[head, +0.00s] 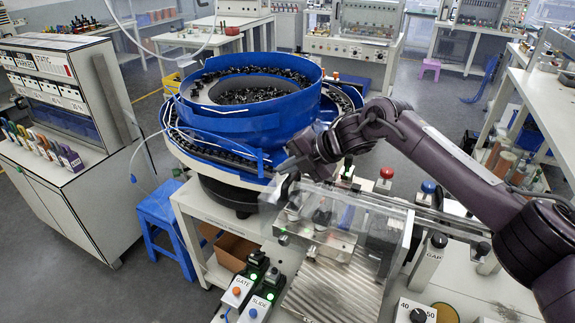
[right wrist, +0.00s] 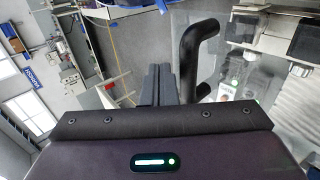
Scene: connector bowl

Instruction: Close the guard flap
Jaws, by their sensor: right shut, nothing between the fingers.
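The clear guard flap (head: 350,207) is a see-through panel over the metal work area beside the blue bowl feeder. Its exact angle is hard to read in the head view. My right gripper (head: 284,172) is at the far left end of the guard, close to its edge. In the right wrist view, the shut, empty fingers (right wrist: 160,82) point beside a black bar handle (right wrist: 188,62). The handle stands on a clear panel, just right of the fingers. I cannot tell whether they touch. My left gripper is not in view.
The blue bowl feeder (head: 300,113) full of dark parts stands right behind my gripper. GATE (head: 238,291) and SLIDE (head: 262,303) switch boxes sit at the bench front. A ribbed metal plate (head: 325,292) lies before the guard. Red and blue knobs stand behind it.

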